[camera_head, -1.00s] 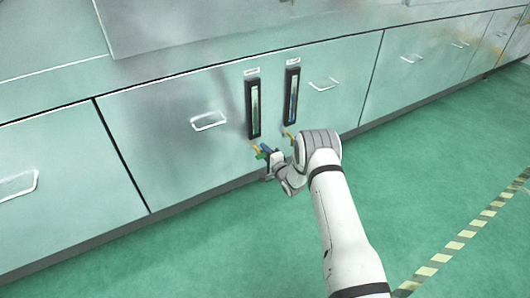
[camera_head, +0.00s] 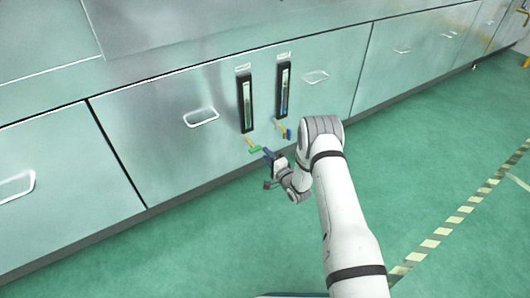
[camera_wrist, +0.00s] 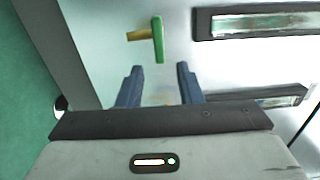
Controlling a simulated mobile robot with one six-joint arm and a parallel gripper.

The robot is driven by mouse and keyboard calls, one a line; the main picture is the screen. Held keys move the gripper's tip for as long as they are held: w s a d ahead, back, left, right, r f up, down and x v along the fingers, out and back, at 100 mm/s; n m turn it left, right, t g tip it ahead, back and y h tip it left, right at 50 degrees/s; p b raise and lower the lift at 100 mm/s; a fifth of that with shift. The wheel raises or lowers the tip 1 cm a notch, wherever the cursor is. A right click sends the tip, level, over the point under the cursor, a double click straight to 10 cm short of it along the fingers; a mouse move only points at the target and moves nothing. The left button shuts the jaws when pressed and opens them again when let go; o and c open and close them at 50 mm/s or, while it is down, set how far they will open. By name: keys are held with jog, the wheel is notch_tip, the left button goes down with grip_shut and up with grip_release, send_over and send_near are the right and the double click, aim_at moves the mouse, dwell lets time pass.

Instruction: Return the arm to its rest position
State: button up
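My gripper (camera_wrist: 158,88) shows in the wrist view with its two blue fingers apart and nothing between them. In the head view my gripper (camera_head: 268,156) is low in front of the steel cabinet, just below and right of a green-handled valve (camera_head: 254,149). In the wrist view the green handle (camera_wrist: 158,40) on its brass stem lies ahead of the fingers, apart from them. My white arm reaches in from the lower right of the head view.
Two black-framed gauges (camera_head: 246,103) (camera_head: 283,90) are on the cabinet front. A blue-handled valve (camera_head: 288,134) sits below the right one. Drawer handles (camera_head: 201,117) stick out of the cabinet. The green floor (camera_head: 440,170) to the right is clear, with a striped line (camera_head: 454,221).

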dwell(0.3)
jog(key=d+r+n+g+h+p, duration=0.1)
jog(key=d+r+h+p, duration=0.2)
jog(key=r, duration=0.8)
jog(key=d+r+n+g+h+p, duration=0.1)
jog(key=d+r+n+p, duration=0.15)
jog(key=r+p, duration=0.55)
jog(key=d+r+n+g+h+p, duration=0.1)
jog(key=d+r+h+p, duration=0.15)
jog(key=r, duration=1.05)
jog(key=s+d+r+n+g+h+p, duration=0.1)
jog(key=s+d+r+p, duration=0.25)
jog(key=r, duration=0.45)
jog(key=s+d+r+n+g+h+p, duration=0.1)
jog(key=s+d+r+h+p, duration=0.15)
jog(key=s+r, duration=0.4)
jog(key=s+d+r+n+g+p, duration=0.1)
jog(key=s+r+p, duration=0.6)
jog(key=s, duration=0.9)
jog(key=s+d+r+n+g+p, duration=0.1)
jog(key=s+r+n+g+p, duration=0.3)
jog(key=s+r, duration=1)
jog(key=s+g+p, duration=0.2)
jog(key=shift+s+d+r+p, duration=0.2)
jog(key=shift+d+r+p, duration=0.1)
jog(key=shift+d+p, duration=0.1)
